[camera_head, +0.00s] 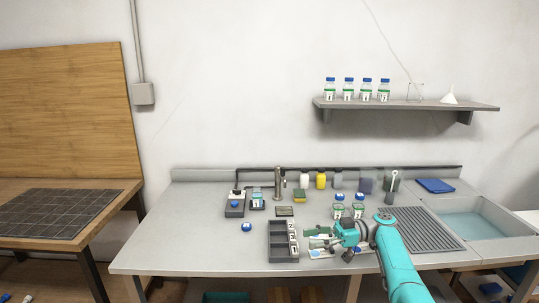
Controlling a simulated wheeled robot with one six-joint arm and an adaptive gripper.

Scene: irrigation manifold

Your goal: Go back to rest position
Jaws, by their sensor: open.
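My arm comes in from the lower right of the head view, teal in colour. My gripper (318,243) is at its end, over the front middle of the grey counter (180,250). It points left, close to the right side of a dark compartment tray (283,255) with white numbered labels. The jaws are open and small in the picture. A pale tray (317,254) with small items lies under and around the gripper and is partly hidden by it. I cannot tell whether the gripper touches anything there.
Lidded bottles (339,211) stand just behind my gripper. A ribbed drainboard (428,229) and a water-filled sink (485,224) lie right. A wall shelf (470,107) holds several bottles. The counter's left front is clear.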

